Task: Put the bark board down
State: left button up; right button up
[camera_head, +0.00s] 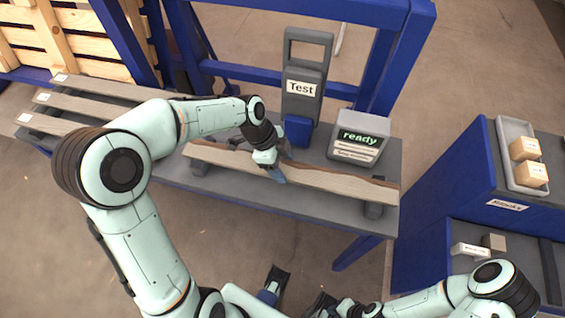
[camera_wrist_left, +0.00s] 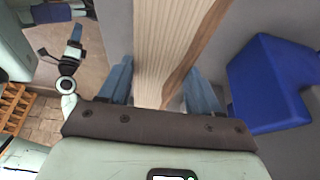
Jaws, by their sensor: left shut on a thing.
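The bark board (camera_head: 325,180) is a long pale plank with a dark, wavy bark edge along its far side. In the left wrist view the board (camera_wrist_left: 165,50) runs between the two blue-grey fingers (camera_wrist_left: 160,88). My right gripper (camera_head: 322,304) is low at the bottom of the head view, away from the board; its jaw opening is unclear.
The grey bench (camera_head: 240,195) carries a "Test" stand (camera_head: 300,90) with a blue block (camera_head: 298,130) and a "ready" display box (camera_head: 360,140) behind the board. Several grey planks (camera_head: 85,105) lie at left. Blue gantry posts (camera_head: 390,60) rise behind. A blue cabinet (camera_head: 440,180) stands right.

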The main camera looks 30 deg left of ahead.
pick_arm(q)
jog(key=o, duration=1.2)
jog(key=shift+o, duration=0.2)
jog(key=p+v, duration=0.1)
jog(key=v, duration=1.1)
